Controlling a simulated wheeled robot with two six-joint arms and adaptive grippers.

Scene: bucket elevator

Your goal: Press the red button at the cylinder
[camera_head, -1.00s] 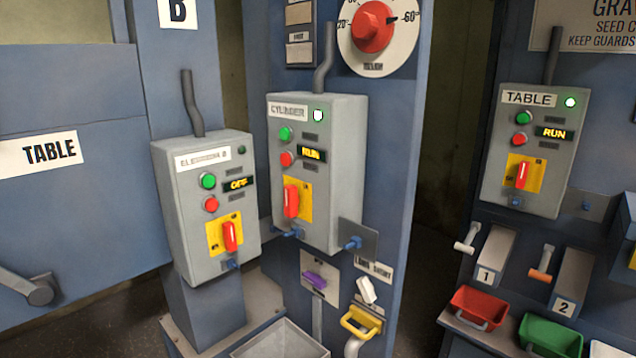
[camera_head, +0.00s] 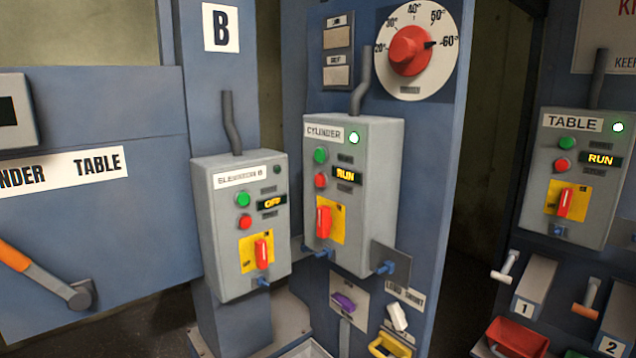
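The grey CYLINDER control box (camera_head: 381,200) is mounted on a blue panel near the middle of the view. Its red button (camera_head: 320,180) sits below a green button (camera_head: 320,155) and left of a display (camera_head: 346,175) reading RUN. A lamp (camera_head: 354,137) at its top right is lit green. A red rotary switch (camera_head: 323,221) on a yellow plate is under the red button. Neither of my grippers shows in the view.
The ELEVATOR B box (camera_head: 227,271), its display reading OFF, stands close on the left and slightly in front. The TABLE box (camera_head: 541,191), reading RUN, is at right. A red dial (camera_head: 409,50) is above. A yellow handle (camera_head: 390,345) and purple lever (camera_head: 344,301) are below.

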